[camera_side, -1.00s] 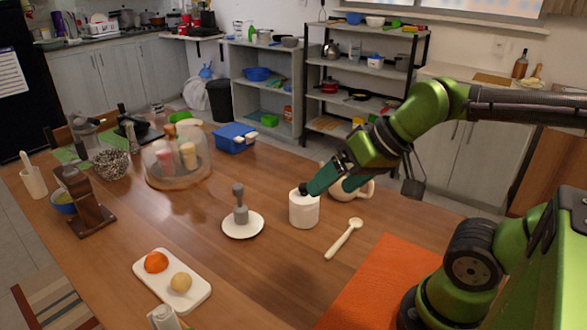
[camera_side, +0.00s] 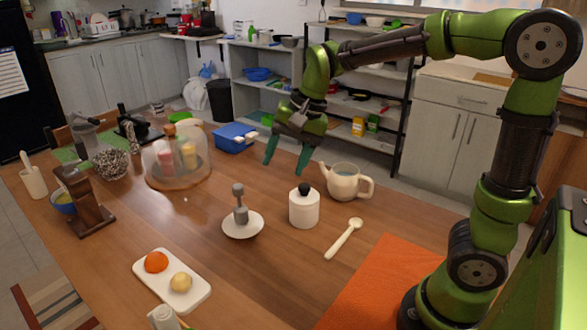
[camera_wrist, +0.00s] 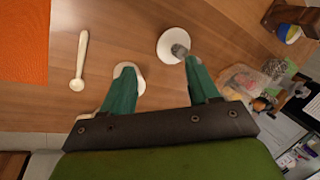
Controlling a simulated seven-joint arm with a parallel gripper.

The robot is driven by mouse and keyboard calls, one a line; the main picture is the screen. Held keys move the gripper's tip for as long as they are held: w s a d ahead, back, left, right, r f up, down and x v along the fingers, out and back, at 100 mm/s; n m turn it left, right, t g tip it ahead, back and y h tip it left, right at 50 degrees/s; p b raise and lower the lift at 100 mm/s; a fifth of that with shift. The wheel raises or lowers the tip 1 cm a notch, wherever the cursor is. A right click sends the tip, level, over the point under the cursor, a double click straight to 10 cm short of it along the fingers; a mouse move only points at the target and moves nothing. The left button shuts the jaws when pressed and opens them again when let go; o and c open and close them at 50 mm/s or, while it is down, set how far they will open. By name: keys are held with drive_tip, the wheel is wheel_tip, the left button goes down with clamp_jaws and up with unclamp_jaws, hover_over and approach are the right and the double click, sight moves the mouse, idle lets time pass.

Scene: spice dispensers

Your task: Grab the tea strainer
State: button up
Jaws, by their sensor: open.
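A grey upright piece with a narrow stem and a thicker top (camera_side: 240,206) stands on a white saucer (camera_side: 229,227); it may be the tea strainer, but I cannot tell for sure. In the wrist view the grey piece (camera_wrist: 179,50) sits on the saucer (camera_wrist: 166,38) close to the right fingertip. My gripper (camera_side: 286,170) is open and empty, fingers pointing down, raised above the table beyond the saucer and the jar. In the wrist view, my gripper (camera_wrist: 160,68) shows its two teal fingers well apart.
A white jar with a black knob (camera_side: 304,210) stands right of the saucer, with a teapot (camera_side: 344,183) behind it. Bare table lies between.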

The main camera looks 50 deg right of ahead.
drive_tip(key=w+d+f+m+g+h, duration=0.2)
drive_tip(key=w+m, duration=1)
drive_tip(key=m+g, duration=0.1)
drive_tip(key=m, duration=1.1)
hover_over(240, 206)
wheel_tip(240, 206, down, 9)
drive_tip(key=shift+d+r, duration=0.1)
drive_tip(key=shift+w+d+f, duration=0.1)
drive_tip(key=shift+w+f, duration=0.1)
drive_tip(key=shift+f, duration=1.2)
drive_tip(key=shift+w+d+f, duration=0.1)
drive_tip(key=shift+w+f, duration=0.05)
drive_tip(key=shift+f, duration=1.2)
clamp_jaws()
